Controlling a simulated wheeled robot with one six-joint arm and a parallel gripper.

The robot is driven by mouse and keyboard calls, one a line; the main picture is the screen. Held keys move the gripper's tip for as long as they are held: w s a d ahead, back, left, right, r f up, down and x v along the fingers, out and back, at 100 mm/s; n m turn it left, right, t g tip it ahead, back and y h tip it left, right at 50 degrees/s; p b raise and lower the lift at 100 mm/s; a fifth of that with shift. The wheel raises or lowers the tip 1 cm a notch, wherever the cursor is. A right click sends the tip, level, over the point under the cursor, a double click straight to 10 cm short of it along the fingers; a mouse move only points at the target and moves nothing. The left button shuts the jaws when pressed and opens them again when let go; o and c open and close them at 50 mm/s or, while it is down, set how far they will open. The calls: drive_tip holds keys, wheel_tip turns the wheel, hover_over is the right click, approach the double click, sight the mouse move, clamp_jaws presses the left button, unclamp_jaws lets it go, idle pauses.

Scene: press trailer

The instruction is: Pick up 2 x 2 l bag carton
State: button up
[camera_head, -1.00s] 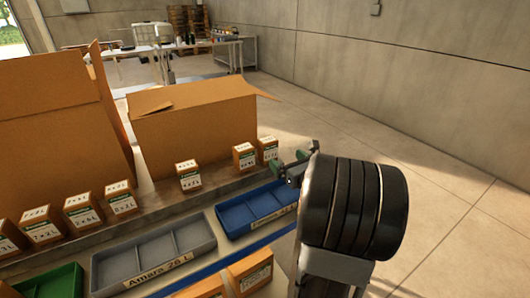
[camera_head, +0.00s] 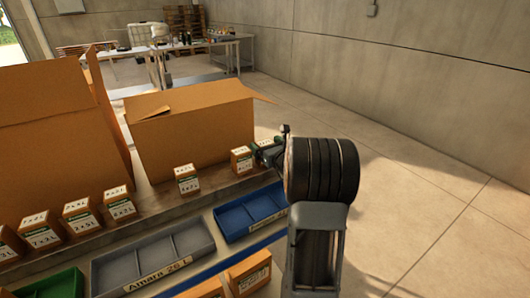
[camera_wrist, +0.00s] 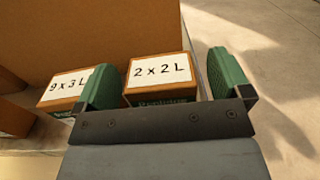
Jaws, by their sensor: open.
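The carton labelled 2 x 2 L (camera_wrist: 159,72) is a small orange-brown box with a white label and a green band. In the wrist view it lies between the two green fingers of my gripper (camera_wrist: 164,62), with a small gap on the right side. The left finger stands between it and the neighbouring 9 x 3 L carton (camera_wrist: 68,88). In the head view my gripper (camera_head: 267,150) is at the right end of the carton row and mostly hides the carton there. The fingers are open and not closed on anything.
More small cartons (camera_head: 187,179) stand along the ledge to the left. A large open cardboard box (camera_head: 190,130) stands right behind the row. Blue (camera_head: 250,214) and grey (camera_head: 150,262) trays lie in front. The floor to the right is clear.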

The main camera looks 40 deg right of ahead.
drive_tip(key=shift+w, duration=0.45)
drive_tip(key=shift+c, duration=0.4)
drive_tip(key=c, duration=1)
